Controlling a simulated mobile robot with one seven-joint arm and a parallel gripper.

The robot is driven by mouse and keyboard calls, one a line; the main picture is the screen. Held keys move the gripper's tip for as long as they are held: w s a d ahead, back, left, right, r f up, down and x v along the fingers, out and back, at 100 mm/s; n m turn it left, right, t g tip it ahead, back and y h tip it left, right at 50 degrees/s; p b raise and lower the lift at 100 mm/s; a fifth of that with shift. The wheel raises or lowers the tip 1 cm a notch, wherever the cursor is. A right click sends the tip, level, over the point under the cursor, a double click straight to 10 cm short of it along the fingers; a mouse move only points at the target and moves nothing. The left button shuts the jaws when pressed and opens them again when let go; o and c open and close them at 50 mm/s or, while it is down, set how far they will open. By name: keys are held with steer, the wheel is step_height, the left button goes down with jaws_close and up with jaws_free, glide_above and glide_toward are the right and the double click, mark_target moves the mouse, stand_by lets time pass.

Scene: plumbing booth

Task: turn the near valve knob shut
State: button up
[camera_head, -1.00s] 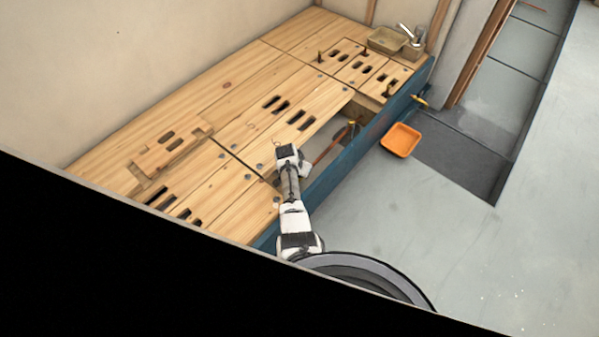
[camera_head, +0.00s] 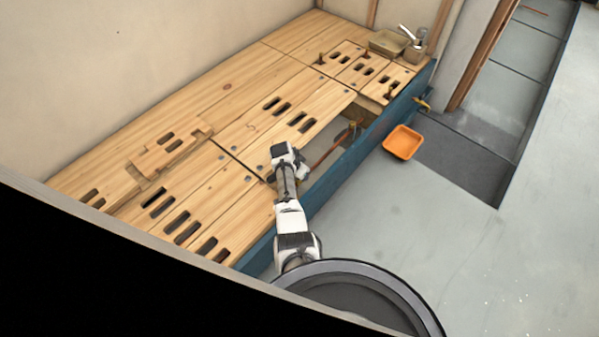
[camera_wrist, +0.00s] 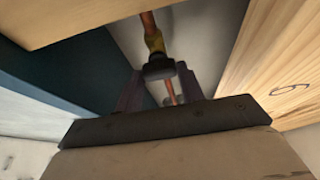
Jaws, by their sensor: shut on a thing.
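The near valve knob (camera_wrist: 158,68) shows in the wrist view as a dark knob on a brass valve body (camera_wrist: 153,41), on a copper pipe (camera_wrist: 148,20). The two fingers of my gripper (camera_wrist: 161,82) stand on either side of the knob and are shut on it. In the head view my gripper (camera_head: 290,157) reaches into the gap between the boards and the blue side beam. The knob is hidden there. How far it is turned cannot be told.
Slotted wooden boards (camera_head: 238,128) lie close around the gap, and the blue beam (camera_head: 345,165) runs along its right side. A second valve (camera_head: 352,126) sits farther along the gap. An orange tray (camera_head: 402,142) lies on the clear grey floor.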

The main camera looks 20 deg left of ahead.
steer(key=o, duration=1)
steer(key=shift+r, duration=0.1)
steer(key=p+v, duration=1.3)
steer(key=p, duration=0.1)
steer(key=shift+s+r, duration=0.2)
steer(key=shift+r, duration=0.1)
